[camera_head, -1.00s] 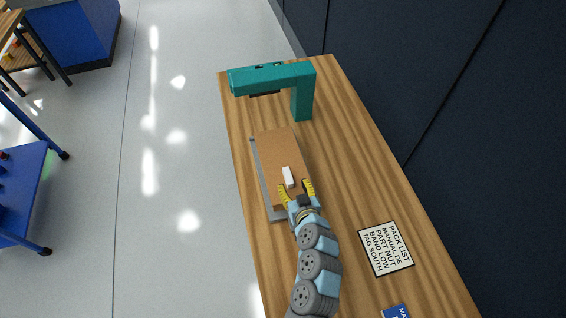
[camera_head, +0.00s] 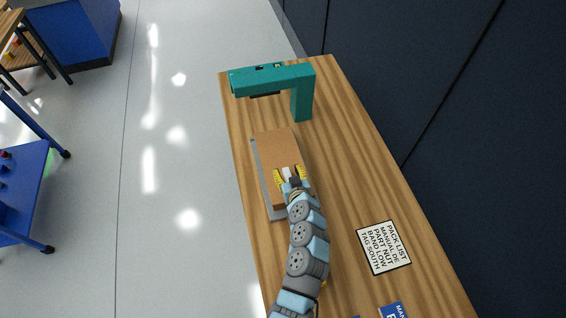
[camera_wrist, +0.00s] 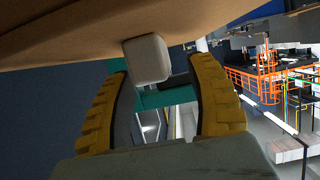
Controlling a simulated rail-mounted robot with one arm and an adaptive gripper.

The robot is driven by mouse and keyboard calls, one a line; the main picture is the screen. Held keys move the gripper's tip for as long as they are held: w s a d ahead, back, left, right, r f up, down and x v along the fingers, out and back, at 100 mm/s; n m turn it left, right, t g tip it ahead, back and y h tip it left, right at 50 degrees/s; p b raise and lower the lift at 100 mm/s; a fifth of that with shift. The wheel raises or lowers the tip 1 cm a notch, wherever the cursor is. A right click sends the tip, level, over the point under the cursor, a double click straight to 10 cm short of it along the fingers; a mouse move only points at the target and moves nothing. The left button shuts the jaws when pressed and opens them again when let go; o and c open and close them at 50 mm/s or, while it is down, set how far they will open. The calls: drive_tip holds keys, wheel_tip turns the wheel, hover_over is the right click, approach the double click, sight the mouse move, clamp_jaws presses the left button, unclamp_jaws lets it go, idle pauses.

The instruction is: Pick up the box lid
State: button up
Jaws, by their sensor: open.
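The box lid (camera_head: 274,146) is a flat brown panel on the wooden bench, with a small white handle (camera_head: 287,174) on its top. In the wrist view the brown lid (camera_wrist: 60,25) fills the top and its white block handle (camera_wrist: 147,59) lies between the finger tips. My gripper (camera_head: 290,178) has yellow ridged fingers, one on each side of the handle. The gripper (camera_wrist: 160,85) is open, with visible gaps between the handle and both fingers. My wrist and arm hide the near part of the lid.
A teal arch-shaped stand (camera_head: 302,98) is on the bench beyond the lid. A grey plate edge (camera_head: 265,180) shows along the lid's left side. A white printed sign (camera_head: 384,247) lies to the right. A dark wall runs along the right.

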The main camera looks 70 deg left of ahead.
drive_tip(key=shift+x, duration=1)
clamp_jaws()
